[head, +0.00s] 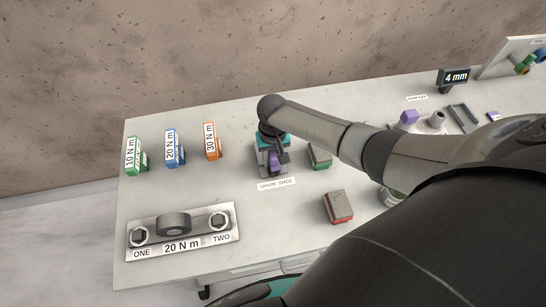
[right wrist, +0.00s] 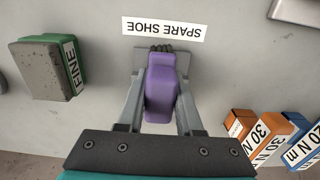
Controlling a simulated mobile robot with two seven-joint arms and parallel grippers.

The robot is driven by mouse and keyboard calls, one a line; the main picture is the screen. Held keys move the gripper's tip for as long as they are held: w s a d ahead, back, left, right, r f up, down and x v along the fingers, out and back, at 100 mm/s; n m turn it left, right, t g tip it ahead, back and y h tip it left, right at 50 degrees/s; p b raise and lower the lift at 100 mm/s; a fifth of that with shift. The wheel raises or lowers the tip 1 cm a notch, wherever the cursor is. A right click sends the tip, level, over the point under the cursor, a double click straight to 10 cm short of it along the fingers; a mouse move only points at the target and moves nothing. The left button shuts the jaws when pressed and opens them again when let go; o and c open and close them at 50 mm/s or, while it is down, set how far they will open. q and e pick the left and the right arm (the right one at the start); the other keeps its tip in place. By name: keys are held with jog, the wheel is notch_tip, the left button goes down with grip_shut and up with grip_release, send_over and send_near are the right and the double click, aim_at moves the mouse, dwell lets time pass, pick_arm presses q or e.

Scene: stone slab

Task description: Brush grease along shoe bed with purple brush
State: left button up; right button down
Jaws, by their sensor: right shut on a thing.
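My right gripper (head: 272,163) points down at the back middle of the table, just behind the SPARE SHOE label (head: 276,184). It is shut on a purple brush (right wrist: 161,88), with one grey finger on each side of the purple body. Dark bristles (right wrist: 161,48) show at the brush's end near the label. Grey surfaces lie around the brush under the gripper; I cannot tell whether the bristles touch one of them. I cannot make out the shoe bed for certain. My left gripper is not in view.
A green FINE block (head: 319,156) is close right of the gripper, a red-based block (head: 338,206) nearer. Green (head: 134,155), blue (head: 173,148) and orange (head: 211,141) torque blocks stand left. A plate marked ONE and TWO (head: 180,247) lies front left. A purple block (head: 409,117) is back right.

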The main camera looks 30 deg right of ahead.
jog(key=shift+w, duration=0.1)
jog(key=shift+w+d+b, duration=0.25)
jog(key=shift+w+b, duration=0.6)
jog(key=shift+w, duration=0.35)
jog(key=shift+r, duration=0.1)
jog(key=shift+s+a+p, duration=0.15)
jog(key=shift+s+p, duration=0.6)
jog(key=shift+p, duration=0.15)
jog(key=shift+s+a+p, duration=0.15)
jog(key=shift+s+p, duration=0.3)
jog(key=shift+s, duration=0.05)
jog(key=shift+w+d+b, duration=0.15)
jog(key=shift+w+b, duration=0.35)
jog(key=shift+w, duration=0.1)
jog(key=shift+w+d+b, duration=0.15)
jog(key=shift+w+b, duration=0.35)
jog(key=shift+w, duration=0.05)
